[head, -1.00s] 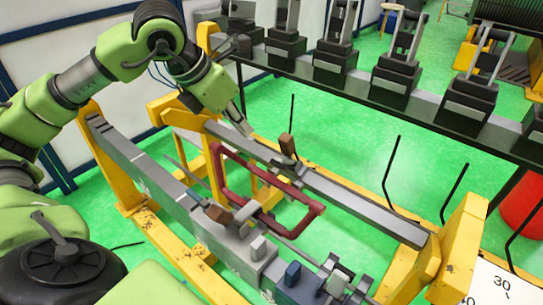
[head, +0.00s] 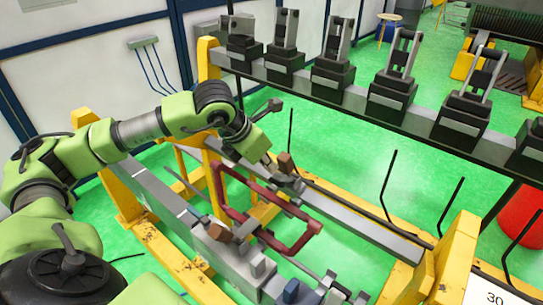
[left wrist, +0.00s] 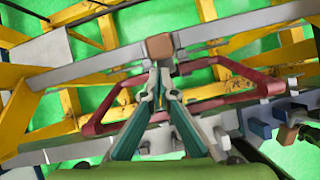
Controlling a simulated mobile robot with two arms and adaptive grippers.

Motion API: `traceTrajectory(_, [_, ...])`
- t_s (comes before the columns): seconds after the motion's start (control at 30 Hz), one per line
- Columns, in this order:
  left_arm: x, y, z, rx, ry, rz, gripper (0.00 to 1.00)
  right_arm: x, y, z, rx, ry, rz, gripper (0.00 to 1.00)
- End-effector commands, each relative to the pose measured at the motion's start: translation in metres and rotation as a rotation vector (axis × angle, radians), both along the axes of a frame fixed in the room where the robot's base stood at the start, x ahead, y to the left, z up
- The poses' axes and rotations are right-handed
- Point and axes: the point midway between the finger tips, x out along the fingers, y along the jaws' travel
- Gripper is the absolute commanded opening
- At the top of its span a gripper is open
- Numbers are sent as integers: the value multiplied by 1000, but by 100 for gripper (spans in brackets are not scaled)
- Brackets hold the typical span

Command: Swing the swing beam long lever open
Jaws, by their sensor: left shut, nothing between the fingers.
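A brown block-ended lever (head: 285,162) stands on the rear grey beam (head: 365,228) in the head view. I take it for the swing beam's long lever, though its full length is unclear. Its brown end also shows in the left wrist view (left wrist: 159,46), straight beyond the fingertips. My left gripper (head: 267,159) is shut and empty, just left of the brown end. In the left wrist view its fingers (left wrist: 159,78) meet just below the block; whether they touch it cannot be told. My right gripper is not in view.
A dark red bent frame (head: 218,182) spans between the rear beam and the front grey beam (head: 150,190). Yellow stands (head: 455,250) hold the beams. A rack (head: 440,140) with several black clamp units runs behind. Upright black rods rise near the rear beam.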

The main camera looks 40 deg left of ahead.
Motion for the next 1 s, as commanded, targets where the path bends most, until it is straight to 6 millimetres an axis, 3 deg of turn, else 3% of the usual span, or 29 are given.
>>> traceTrajectory(0.53, [9, -2, 4, 2, 6, 0, 0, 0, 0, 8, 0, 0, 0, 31])
traceTrajectory(0.8, [24, -5, 17, 6, 117, 1, 0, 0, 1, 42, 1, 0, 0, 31])
traceTrajectory(1.0, [38, -5, 16, 11, 139, 0, 0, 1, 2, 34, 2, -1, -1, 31])
